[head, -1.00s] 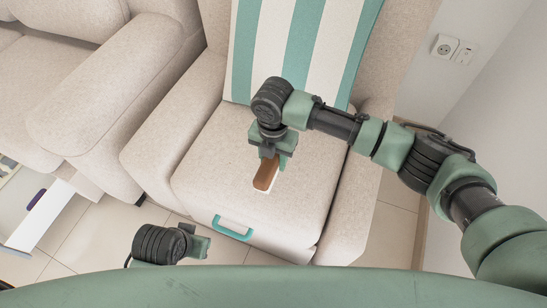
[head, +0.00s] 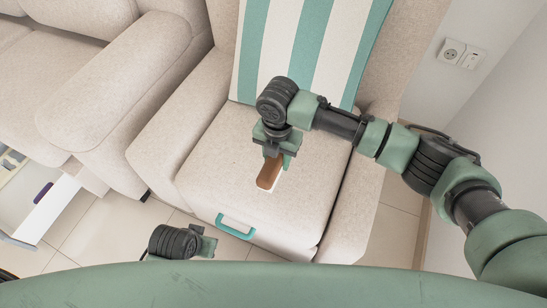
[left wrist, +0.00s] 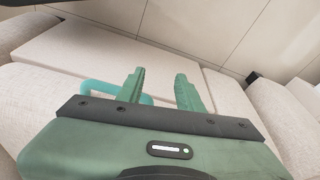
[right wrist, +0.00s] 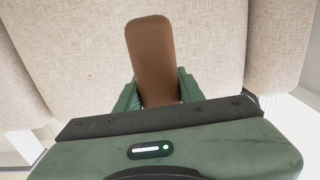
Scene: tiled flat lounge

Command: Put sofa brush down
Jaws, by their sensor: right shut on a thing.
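The sofa brush (head: 268,174) has a brown back and a strip of white along its lower edge in the head view. My right gripper (head: 275,153) is shut on it, over the seat of the beige armchair (head: 215,165). In the right wrist view the brown brush (right wrist: 153,58) sticks out between the fingers of my right gripper (right wrist: 158,92), with the seat fabric behind it. I cannot tell whether the brush touches the seat. My left gripper (left wrist: 158,82) is open and empty in the left wrist view, in front of the chair.
A green-and-white striped cloth (head: 300,45) lies over the chair's backrest. A teal handle (head: 235,227) is at the seat's front. A beige sofa (head: 85,75) stands left, with an open white drawer (head: 45,212) below it. The seat around the brush is clear.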

